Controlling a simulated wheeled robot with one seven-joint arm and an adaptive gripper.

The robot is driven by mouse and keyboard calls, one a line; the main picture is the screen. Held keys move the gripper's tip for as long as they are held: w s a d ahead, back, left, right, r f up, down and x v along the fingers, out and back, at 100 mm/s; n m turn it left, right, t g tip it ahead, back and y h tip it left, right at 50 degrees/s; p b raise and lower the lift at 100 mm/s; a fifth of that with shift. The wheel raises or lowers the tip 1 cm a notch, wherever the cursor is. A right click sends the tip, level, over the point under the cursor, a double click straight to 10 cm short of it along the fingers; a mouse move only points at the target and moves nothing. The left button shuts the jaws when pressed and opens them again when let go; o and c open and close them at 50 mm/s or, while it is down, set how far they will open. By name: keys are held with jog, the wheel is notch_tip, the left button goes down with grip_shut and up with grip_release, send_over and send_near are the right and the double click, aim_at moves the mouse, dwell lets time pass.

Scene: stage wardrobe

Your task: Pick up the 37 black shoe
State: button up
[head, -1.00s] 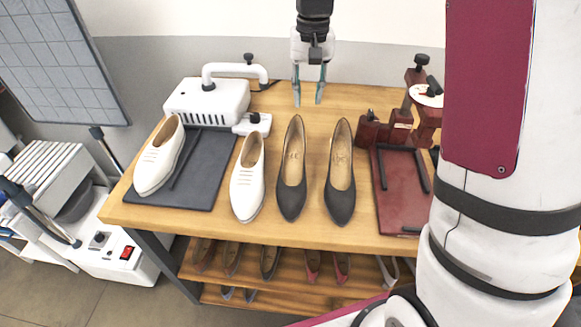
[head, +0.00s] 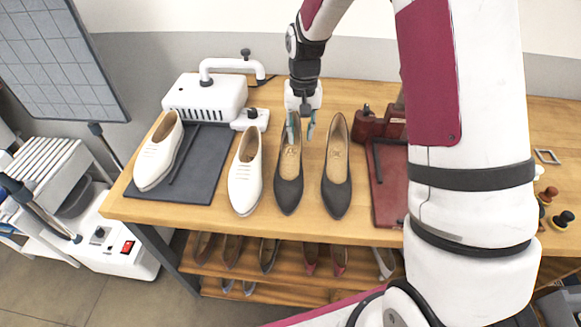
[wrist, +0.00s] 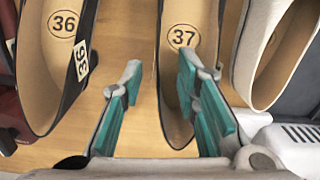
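The 37 black shoe (head: 288,194) stands on the wooden table, the left one of a black pair, toe toward the front edge. In the wrist view its beige insole marked 37 (wrist: 173,75) is between my fingers and partly hidden by one. My gripper (head: 301,134) is open and empty, pointing down at the shoe's heel end. In the wrist view, one finger is over the gap beside the shoe and the other overlaps the shoe's opening. I cannot tell whether either touches it. The 36 black shoe (head: 336,197) stands just to the right, with a tag on its side.
A white shoe (head: 245,178) stands close on the left. Another white shoe (head: 155,160) is on a dark mat (head: 205,175) with a white machine (head: 204,98) behind. A red stand (head: 388,200) is to the right. More shoes are on the shelf below.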

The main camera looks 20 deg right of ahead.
grip_shut()
dwell(0.3)
